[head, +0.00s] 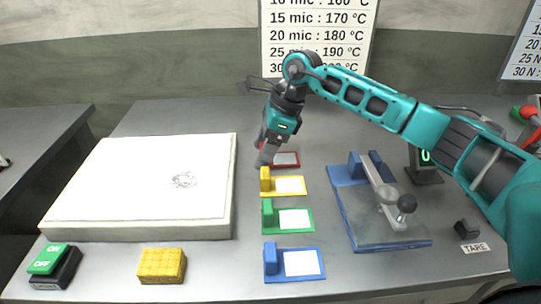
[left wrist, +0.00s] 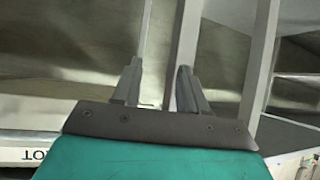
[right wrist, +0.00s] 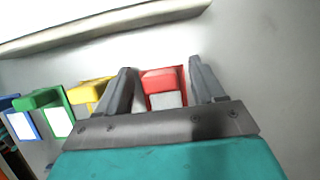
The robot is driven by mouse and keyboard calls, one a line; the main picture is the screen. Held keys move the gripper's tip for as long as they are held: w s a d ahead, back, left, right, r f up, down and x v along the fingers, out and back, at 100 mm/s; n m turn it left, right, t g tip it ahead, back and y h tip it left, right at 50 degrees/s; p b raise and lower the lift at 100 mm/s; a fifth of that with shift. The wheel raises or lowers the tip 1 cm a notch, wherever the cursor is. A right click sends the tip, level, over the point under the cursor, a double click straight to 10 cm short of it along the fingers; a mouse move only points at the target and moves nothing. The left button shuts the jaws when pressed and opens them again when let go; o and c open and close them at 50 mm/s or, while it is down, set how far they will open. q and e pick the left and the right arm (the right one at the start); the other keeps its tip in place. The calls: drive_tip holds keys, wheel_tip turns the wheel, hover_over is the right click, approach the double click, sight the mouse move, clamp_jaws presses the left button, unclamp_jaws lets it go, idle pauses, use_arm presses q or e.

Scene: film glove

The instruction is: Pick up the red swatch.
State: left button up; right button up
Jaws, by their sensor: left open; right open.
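The red swatch (head: 286,160) lies on the table at the back of a column of coloured swatches, partly hidden by my right gripper (head: 266,157) in the head view. In the right wrist view the red swatch (right wrist: 163,88) has a raised red block and a pale label, and it shows between the two open fingers of my right gripper (right wrist: 160,85). The fingers stand on either side of it; I cannot tell whether they touch it. My left gripper (left wrist: 157,85) is open and empty in the left wrist view, away from the swatches.
Yellow (head: 289,185), green (head: 293,220) and blue (head: 300,263) swatches lie in front of the red one. A white slab (head: 140,190) is left of them, and a blue-based clamp fixture (head: 350,205) is right. A yellow block (head: 162,265) and switch (head: 48,259) sit at front left.

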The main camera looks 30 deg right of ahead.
drive_tip(key=c, duration=1)
drive_tip(key=shift+c, duration=0.2)
